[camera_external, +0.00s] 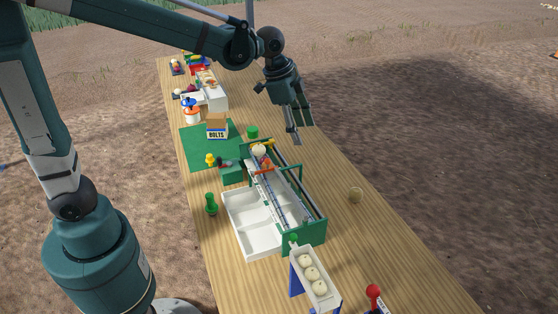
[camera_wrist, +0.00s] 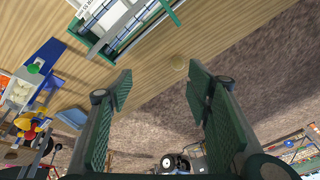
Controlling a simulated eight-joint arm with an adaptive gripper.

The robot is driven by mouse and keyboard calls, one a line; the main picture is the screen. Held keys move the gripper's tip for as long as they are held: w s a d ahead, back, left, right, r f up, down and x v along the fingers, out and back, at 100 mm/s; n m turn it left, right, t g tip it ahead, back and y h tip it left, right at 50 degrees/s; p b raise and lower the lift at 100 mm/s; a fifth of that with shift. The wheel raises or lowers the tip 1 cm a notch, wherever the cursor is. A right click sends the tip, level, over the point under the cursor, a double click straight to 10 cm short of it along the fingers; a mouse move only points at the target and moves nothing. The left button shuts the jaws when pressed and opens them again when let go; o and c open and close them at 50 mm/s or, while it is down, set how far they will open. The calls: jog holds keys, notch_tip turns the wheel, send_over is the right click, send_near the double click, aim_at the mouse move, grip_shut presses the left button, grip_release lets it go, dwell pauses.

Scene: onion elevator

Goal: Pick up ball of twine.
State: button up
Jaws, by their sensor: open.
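My gripper (camera_external: 298,130) is above the table, up and left of the ball in the external view, pointing down. In the wrist view my gripper (camera_wrist: 160,88) has its two green fingers wide apart with nothing between them.
A chute with pale round onions (camera_external: 312,275) and a red-knobbed lever (camera_external: 373,291) are nearer the camera. A BOLTS box (camera_external: 217,130) stands on a green mat.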

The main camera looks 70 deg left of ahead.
jog(key=w+f+m+g, duration=0.2)
jog(key=w+f+m, duration=0.2)
jog(key=w+f, duration=0.9)
jog(key=m+g+h, duration=0.1)
jog(key=m, duration=0.3)
send_over(356, 190)
jog(key=a, duration=0.1)
jog(key=f, duration=1.3)
jog(key=shift+s+a+f+b, duration=0.2)
jog(key=shift+b, duration=0.1)
jog(key=shift+w+f+g, duration=0.25)
jog(key=shift+f+g, duration=0.05)
jog(key=shift+f, duration=0.3)
jog(key=shift+d+f, duration=0.25)
jog(key=shift+f, duration=1.05)
jog(key=shift+d+f, duration=0.25)
jog(key=shift+f, duration=1.05)
jog(key=shift+d+f, duration=0.25)
jog(key=shift+f, duration=1)
jog(key=c, duration=1)
